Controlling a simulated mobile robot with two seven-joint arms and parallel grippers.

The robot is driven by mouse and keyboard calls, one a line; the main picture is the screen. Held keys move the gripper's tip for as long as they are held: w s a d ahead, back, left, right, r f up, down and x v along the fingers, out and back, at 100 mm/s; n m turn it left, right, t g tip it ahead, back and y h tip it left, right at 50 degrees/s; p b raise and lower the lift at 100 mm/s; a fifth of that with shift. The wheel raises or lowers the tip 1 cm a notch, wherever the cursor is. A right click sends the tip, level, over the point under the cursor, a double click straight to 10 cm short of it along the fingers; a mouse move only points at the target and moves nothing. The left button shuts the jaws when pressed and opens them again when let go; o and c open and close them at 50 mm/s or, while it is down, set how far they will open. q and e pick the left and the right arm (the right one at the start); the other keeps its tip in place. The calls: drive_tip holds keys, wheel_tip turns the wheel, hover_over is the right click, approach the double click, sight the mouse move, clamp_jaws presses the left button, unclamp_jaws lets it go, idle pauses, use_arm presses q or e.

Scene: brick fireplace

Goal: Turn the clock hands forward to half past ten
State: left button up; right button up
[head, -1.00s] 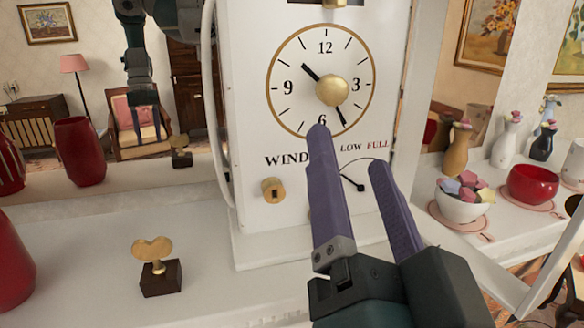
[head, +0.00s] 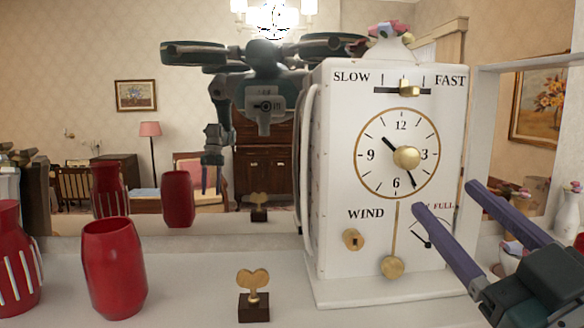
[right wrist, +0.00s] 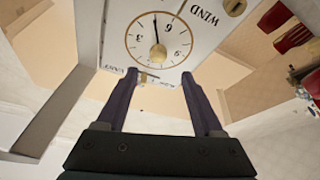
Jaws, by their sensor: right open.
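A white clock (head: 330,200) stands on the mantel shelf. Its round gold-rimmed dial (head: 372,168) has dark hands and a large gold knob (head: 406,158) at the centre. The thicker hand (head: 390,142) points just past ten and the longer hand (head: 413,180) points near five. My right gripper (head: 445,198) is open and empty, below and right of the dial, apart from the knob. In the right wrist view, the dial (right wrist: 133,40) and knob (right wrist: 158,53) show beyond the open fingers. My left gripper shows only as a mirror reflection.
A gold key (head: 253,278) stands in a dark block left of the clock. Red vases (head: 114,270) stand farther left. A gold pendulum (head: 392,267) hangs below the dial. A mirror behind reflects the room and my body. The winding hole (head: 353,239) is empty.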

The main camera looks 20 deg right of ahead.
sight(411, 161)
drive_tip(key=p+x, duration=0.3)
drive_tip(key=x, duration=0.5)
drive_tip(key=shift+w+d+r, duration=0.15)
drive_tip(key=shift+d+r, duration=0.05)
drive_tip(key=shift+w, duration=0.35)
clamp_jaws()
